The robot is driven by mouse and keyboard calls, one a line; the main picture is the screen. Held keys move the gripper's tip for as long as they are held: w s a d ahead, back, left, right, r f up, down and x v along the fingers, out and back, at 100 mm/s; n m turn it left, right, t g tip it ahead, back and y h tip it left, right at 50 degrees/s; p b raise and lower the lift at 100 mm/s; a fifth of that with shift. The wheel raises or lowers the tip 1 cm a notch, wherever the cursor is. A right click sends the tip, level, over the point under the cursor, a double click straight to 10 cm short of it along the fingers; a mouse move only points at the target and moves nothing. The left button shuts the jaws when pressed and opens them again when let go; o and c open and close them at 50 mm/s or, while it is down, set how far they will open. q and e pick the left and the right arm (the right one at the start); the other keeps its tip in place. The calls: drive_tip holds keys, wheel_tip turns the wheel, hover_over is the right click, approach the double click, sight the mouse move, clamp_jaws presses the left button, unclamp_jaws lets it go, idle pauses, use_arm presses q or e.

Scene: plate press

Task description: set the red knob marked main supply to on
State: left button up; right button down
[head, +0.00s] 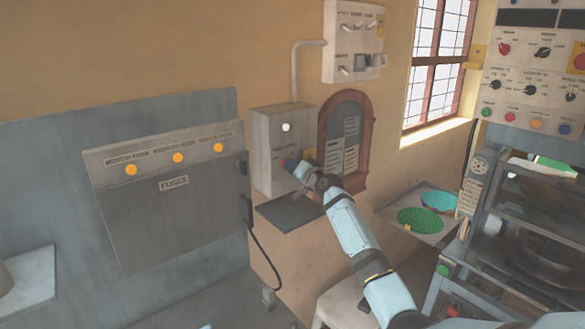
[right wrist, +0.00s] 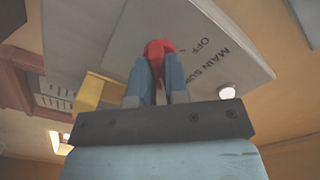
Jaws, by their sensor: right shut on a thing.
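The red knob (right wrist: 159,48) sits on the face of a grey supply box (head: 279,126), which is mounted on the wall. In the head view my right gripper (head: 290,164) reaches the lower right of the box and mostly hides the knob. The knob's exact pointing direction is hidden by the fingers. My left gripper is not in view.
A white round lamp (head: 286,127) glows on the box. A small grey shelf (head: 290,211) juts out below it. A fuse panel (head: 172,190) with orange lamps stands left, and an arched wooden frame (head: 324,150) hangs right. A switch panel (head: 353,42) is above.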

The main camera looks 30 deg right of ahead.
drive_tip(key=c, duration=1.1)
unclamp_jaws()
drive_tip(key=shift+c, duration=0.2)
drive_tip(key=s+d+b, duration=0.1)
drive_tip(key=s+b, duration=0.1)
drive_tip(key=s, duration=1.1)
drive_tip(key=shift+s, duration=0.4)
drive_tip(key=shift+f, duration=0.1)
